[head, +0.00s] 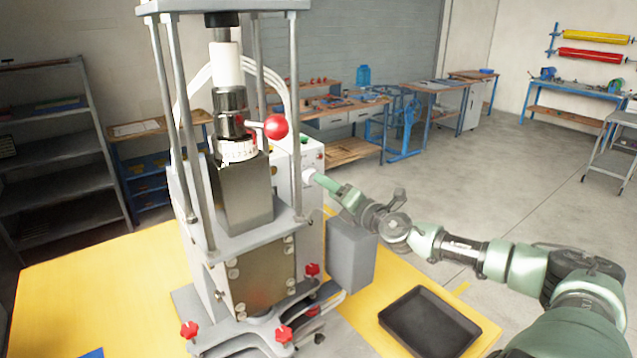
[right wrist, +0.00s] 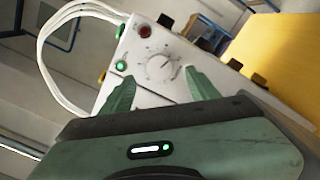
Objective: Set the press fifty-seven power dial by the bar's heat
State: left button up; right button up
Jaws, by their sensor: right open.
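The press (head: 245,190) stands on a yellow table. Its white control box (head: 309,160) is behind it and partly hidden. In the right wrist view, the box's sloping panel (right wrist: 140,85) bears a round white dial (right wrist: 161,67) with a printed scale; its pointer mark tilts to the upper right, but the numbers are too small to read. My right gripper (right wrist: 159,74) is open, its green fingers either side of the dial; contact cannot be told. In the head view my right gripper (head: 318,179) reaches the box. A faint reddish tint shows low on the press's brownish front plate (head: 262,275). My left gripper is out of view.
A black tray (head: 430,325) lies at the table's right. White cables (right wrist: 62,25) loop beside the panel.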

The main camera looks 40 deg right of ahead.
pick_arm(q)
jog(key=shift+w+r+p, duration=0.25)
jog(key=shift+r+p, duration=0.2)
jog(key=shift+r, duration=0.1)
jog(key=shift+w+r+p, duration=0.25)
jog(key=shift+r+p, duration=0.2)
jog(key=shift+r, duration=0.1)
pick_arm(e)
jog(key=w, duration=0.4)
jog(key=shift+w+d, duration=0.2)
jog(key=shift+w, duration=0.2)
grip_shut()
